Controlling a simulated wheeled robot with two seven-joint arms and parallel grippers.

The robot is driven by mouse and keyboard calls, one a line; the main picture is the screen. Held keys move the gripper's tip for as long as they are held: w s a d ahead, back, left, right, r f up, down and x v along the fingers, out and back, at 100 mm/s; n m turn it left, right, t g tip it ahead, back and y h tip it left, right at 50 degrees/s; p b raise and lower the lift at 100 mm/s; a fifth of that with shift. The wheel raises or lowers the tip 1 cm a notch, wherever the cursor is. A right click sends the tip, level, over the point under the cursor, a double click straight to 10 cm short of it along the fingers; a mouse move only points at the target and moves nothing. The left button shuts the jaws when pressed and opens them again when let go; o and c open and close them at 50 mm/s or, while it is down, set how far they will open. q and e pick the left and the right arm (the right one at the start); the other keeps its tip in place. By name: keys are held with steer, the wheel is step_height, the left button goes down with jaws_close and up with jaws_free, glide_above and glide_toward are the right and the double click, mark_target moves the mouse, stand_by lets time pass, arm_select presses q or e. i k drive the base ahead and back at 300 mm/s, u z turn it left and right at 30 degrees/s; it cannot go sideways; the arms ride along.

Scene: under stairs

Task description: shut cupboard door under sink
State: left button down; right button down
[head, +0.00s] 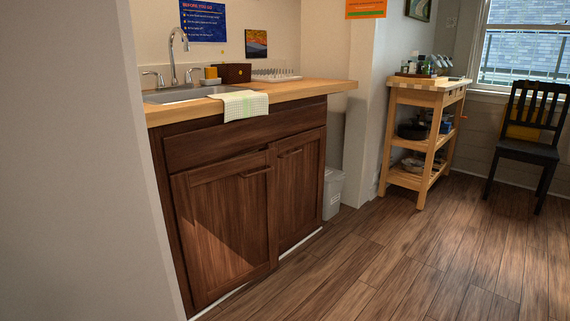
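The sink cupboard is dark brown wood with two doors below a plain front panel (245,134). The left door (222,222) seems slightly ajar: its right edge stands a little proud of the right door, and a dark gap shows above it. It seems hinged on its left. Its bar handle (256,173) is near the top right corner. The right door (299,188) looks flush, with its handle (290,154) near the top. The sink (190,94) is set in the wooden worktop above. Neither of my grippers is in view.
A pale wall (80,170) stands close on the left. A towel (245,105) hangs over the worktop edge. A white bin (332,193) stands right of the cupboard. A wooden trolley (422,143) and black chair (530,130) are farther right. The floor (400,265) in front is clear.

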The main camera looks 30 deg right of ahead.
mark_target(226, 211)
steer(key=z, duration=0.6)
steer(key=i, duration=1.9)
steer(key=u, duration=0.35)
